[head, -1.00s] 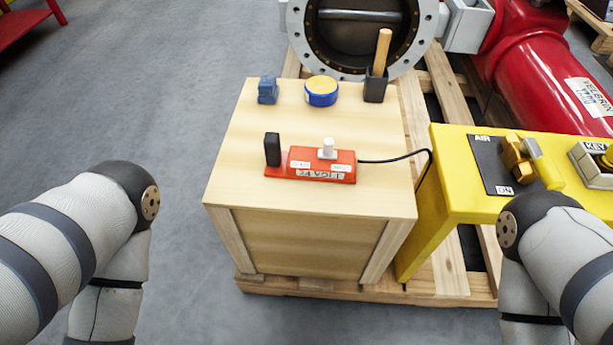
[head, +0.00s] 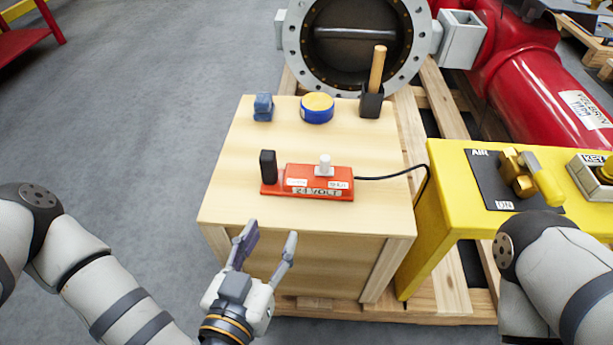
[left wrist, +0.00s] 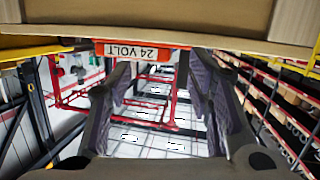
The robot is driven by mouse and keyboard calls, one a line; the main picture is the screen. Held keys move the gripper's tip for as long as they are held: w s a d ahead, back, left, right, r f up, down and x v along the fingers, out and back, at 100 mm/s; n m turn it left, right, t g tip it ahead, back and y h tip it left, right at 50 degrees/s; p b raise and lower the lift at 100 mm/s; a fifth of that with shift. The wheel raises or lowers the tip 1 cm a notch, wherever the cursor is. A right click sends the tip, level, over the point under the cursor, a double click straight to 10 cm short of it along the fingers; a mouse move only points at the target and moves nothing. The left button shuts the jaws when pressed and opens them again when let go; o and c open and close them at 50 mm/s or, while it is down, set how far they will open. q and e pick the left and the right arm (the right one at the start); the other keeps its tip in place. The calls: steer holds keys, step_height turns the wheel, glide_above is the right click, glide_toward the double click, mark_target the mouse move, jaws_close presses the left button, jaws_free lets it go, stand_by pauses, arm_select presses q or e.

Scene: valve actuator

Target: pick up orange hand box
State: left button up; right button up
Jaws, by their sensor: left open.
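The orange hand box (head: 318,184), labelled 24 VOLT, lies on top of the wooden crate (head: 225,207). It has a black upright block at its left end, a white knob on top and a black cable leaving its right end. My left gripper (head: 266,240) is open and empty in front of the crate's near edge, apart from the box. In the left wrist view, the box's labelled front (left wrist: 140,51) shows beyond the open fingers (left wrist: 160,90). My right arm enters at the right; its gripper is out of view.
A blue block (head: 263,107), a blue and yellow round tin (head: 317,108) and a black holder with a wooden handle (head: 372,100) stand at the crate's back. A yellow stand (head: 440,215) with an air valve is to the right. The crate top around the box is mostly clear.

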mark_target(265, 160)
arm_select(q)
steer(key=w+a+r+n+t+y, duration=0.1)
steer(key=w+a+r+t+y, duration=0.25)
steer(key=r, duration=0.25)
steer(key=shift+g+h, duration=0.45)
steer(key=w, duration=0.3)
steer(key=w+d, duration=0.1)
steer(key=w, duration=0.3)
steer(key=w+f, duration=0.1)
steer(key=w, duration=0.3)
steer(key=shift+w+d, duration=0.1)
steer(key=shift+d, duration=0.05)
steer(key=shift+r, duration=0.1)
jaws_close()
